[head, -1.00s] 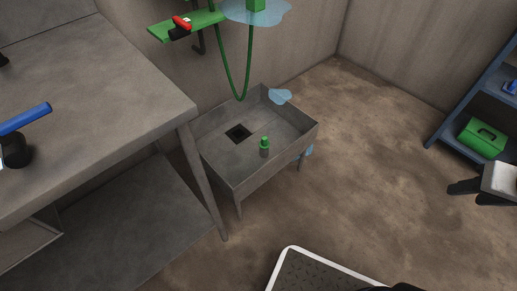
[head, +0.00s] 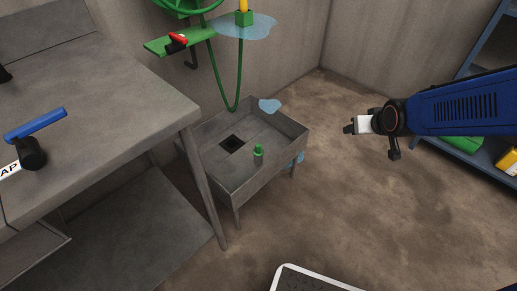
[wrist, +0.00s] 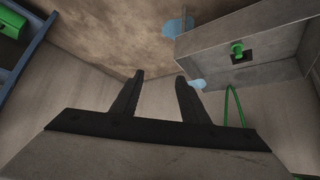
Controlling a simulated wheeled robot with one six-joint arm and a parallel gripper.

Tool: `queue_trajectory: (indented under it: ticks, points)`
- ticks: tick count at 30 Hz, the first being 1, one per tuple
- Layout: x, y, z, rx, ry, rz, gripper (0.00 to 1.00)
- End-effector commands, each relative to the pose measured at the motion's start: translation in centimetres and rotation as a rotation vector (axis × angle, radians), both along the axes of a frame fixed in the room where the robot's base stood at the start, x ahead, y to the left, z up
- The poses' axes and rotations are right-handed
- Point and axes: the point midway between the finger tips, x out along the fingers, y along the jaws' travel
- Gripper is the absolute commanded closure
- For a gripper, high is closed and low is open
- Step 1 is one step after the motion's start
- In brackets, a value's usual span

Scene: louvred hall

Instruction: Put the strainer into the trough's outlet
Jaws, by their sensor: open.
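The strainer (head: 258,152), small with a green knob on top, stands upright on the floor of the grey trough (head: 262,178). The trough's outlet (head: 231,144) is a dark square hole behind and left of the strainer, apart from it. The wrist view shows the strainer's green knob (wrist: 237,47) at upper right, in front of the dark outlet (wrist: 243,57). My gripper (head: 349,128) is to the right of the trough, clear of it. Its two black fingers (wrist: 160,76) are apart in the wrist view, with nothing between them.
A grey workbench (head: 120,110) with a blue-handled tool (head: 36,125) stands left of the trough. A green wall shelf (head: 185,36) and a hanging green hose (head: 237,85) are behind it. A blue rack (head: 482,45) stands at right. The floor between is bare.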

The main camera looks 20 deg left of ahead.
Motion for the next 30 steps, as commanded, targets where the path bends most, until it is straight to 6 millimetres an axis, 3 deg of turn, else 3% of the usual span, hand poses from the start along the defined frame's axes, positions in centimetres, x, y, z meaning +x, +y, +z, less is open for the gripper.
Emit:
queue_trajectory:
  ticks: [6, 14, 24, 30]
  points:
    - [2.3, 7.0, -4.6, 0.025, -0.045, 0.097, 0.59]
    - [3.2, 15.2, -10.5, 0.066, -0.102, 0.208, 0.59]
    - [1.1, 25.1, -18.7, 0.131, -0.166, 0.35, 0.59]
    - [-0.6, 28.5, -22.0, 0.162, -0.19, 0.402, 0.59]
